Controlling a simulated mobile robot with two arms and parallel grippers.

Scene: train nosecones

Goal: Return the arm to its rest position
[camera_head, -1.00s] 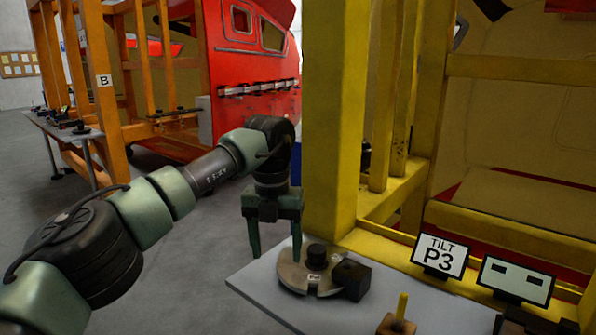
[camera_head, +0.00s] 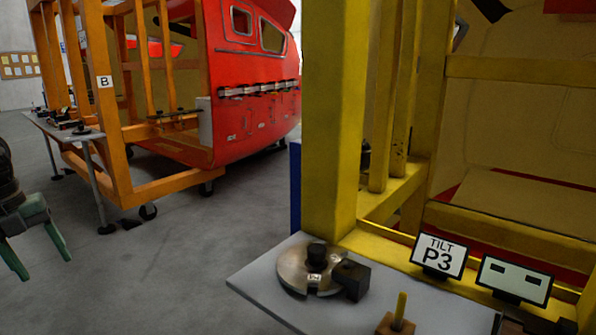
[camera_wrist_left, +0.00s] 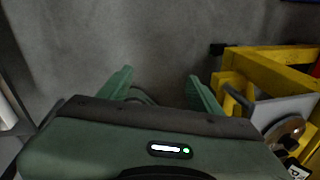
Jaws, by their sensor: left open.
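My left gripper (camera_head: 38,262) is at the left edge of the head view, with green fingers apart and nothing between them. It hangs over the grey floor, well left of the grey shelf. In the left wrist view its two green fingers (camera_wrist_left: 160,90) are spread over bare floor. Most of my left arm is outside the head view. My right gripper shows in neither view.
A grey shelf (camera_head: 258,285) on the yellow frame (camera_head: 335,120) holds a round metal disc (camera_head: 297,272) with a black block. A "TILT P3" sign (camera_head: 440,257) stands right. An orange frame (camera_head: 122,150) and red nosecone (camera_head: 250,115) stand behind. Floor between is clear.

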